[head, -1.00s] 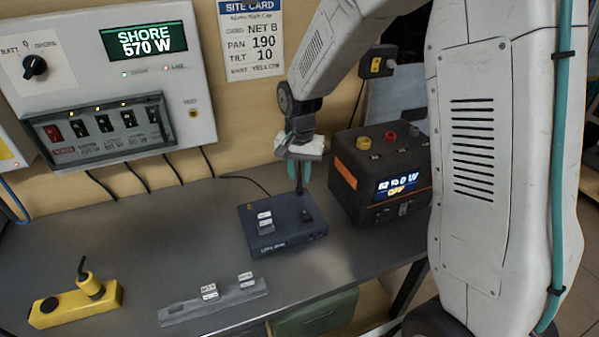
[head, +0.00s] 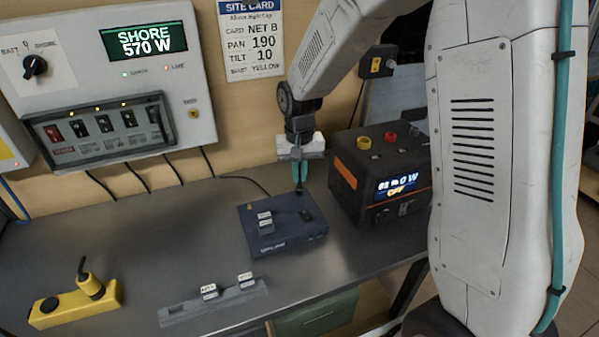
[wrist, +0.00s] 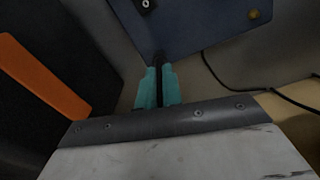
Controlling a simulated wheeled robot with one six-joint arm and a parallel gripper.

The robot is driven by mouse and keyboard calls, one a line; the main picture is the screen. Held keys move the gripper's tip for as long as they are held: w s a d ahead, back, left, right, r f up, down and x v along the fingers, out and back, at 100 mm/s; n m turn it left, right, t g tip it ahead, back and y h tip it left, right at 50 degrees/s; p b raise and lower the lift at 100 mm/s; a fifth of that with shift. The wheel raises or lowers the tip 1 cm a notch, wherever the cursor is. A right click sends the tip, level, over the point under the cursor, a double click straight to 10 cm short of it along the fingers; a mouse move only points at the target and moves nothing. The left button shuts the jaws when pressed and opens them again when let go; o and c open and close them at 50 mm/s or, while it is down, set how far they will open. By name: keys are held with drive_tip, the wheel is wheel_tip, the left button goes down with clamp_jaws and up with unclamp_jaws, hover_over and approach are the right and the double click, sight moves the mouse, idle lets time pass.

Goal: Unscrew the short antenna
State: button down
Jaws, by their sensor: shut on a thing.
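The short antenna (wrist: 158,62) is a thin black rod standing up from the back right corner of the dark blue uplink box (head: 275,243). The box also shows at the top of the wrist view (wrist: 225,25). My gripper (head: 301,180) is above that corner, with its teal fingers pointing down. In the wrist view the teal fingers (wrist: 158,85) are shut on the antenna, one on each side. The antenna's lower end shows at the box; whether it still sits in its thread, I cannot tell.
A black and orange power station (head: 375,185) stands close to the right of the box. A grey rack with labelled pieces (head: 215,305) and a yellow holder (head: 75,308) are at the front. A cable (head: 245,180) runs behind the box. The bench's middle left is clear.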

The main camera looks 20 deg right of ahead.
drive_tip(key=shift+r, duration=1.05)
idle(0.4)
drive_tip(key=shift+r, duration=1.45)
